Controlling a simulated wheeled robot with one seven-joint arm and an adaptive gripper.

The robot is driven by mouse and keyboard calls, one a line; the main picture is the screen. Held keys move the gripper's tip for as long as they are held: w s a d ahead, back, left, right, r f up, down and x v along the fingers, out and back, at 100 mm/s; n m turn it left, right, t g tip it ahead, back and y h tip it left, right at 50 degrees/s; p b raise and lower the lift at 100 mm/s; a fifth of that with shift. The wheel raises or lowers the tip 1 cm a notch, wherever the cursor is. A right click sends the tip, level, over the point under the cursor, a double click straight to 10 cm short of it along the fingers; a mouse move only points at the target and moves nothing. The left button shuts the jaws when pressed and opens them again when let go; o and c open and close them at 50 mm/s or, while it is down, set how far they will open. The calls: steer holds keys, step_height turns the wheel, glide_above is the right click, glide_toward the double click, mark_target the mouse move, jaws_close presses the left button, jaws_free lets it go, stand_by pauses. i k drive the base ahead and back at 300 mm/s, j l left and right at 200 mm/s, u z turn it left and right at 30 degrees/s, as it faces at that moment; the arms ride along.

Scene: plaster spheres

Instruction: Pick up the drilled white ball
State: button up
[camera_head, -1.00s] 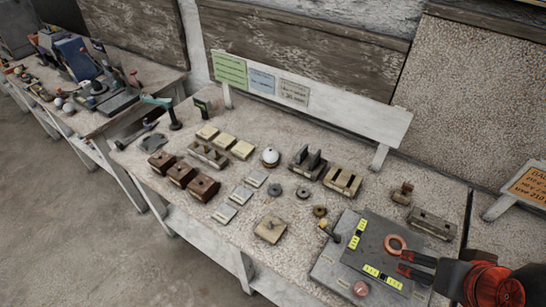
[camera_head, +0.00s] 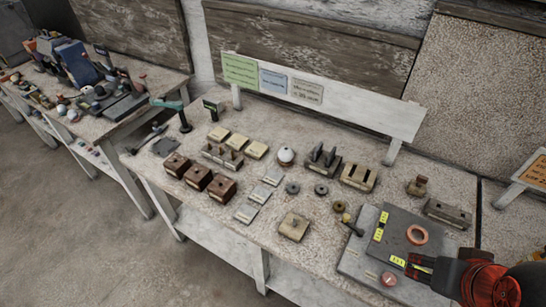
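A white ball (camera_head: 286,154) sits on a small dark base near the middle of the long table, below the coloured cards. A small dark spot shows on its top; whether that is a drilled hole is too small to tell. My gripper (camera_head: 413,265), with red and black fingers, is at the lower right over the grey board. It is well to the right of the ball and nearer the camera, not touching it. The fingers appear close together, and the gap between them is not clear. Nothing is visibly held.
Slotted blocks (camera_head: 323,160) stand just right of the ball, and dark grey rings (camera_head: 292,188) lie in front. A grey board (camera_head: 400,236) carries an orange ring (camera_head: 417,234). A second table at the left holds other pale balls (camera_head: 73,115).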

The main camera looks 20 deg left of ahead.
mark_target(286, 155)
steer(key=j+z, duration=0.1)
steer(key=j, duration=0.35)
steer(key=k+j+z, duration=0.1)
steer(key=j, duration=0.3)
steer(key=j+z, duration=0.1)
steer(key=j, duration=0.35)
steer(key=k+j+z, duration=0.1)
steer(key=j, duration=0.3)
steer(key=k+j+z, duration=0.1)
steer(key=j, duration=0.35)
steer(key=k+j+z, duration=0.1)
steer(key=j, duration=0.3)
steer(key=i+j+z, duration=0.1)
steer(key=j, duration=0.25)
steer(key=i+j, duration=0.25)
steer(key=i+j+z, duration=0.15)
steer(key=j, duration=0.3)
steer(key=i+j, duration=0.1)
steer(key=j, duration=0.3)
steer(key=i+z, duration=0.05)
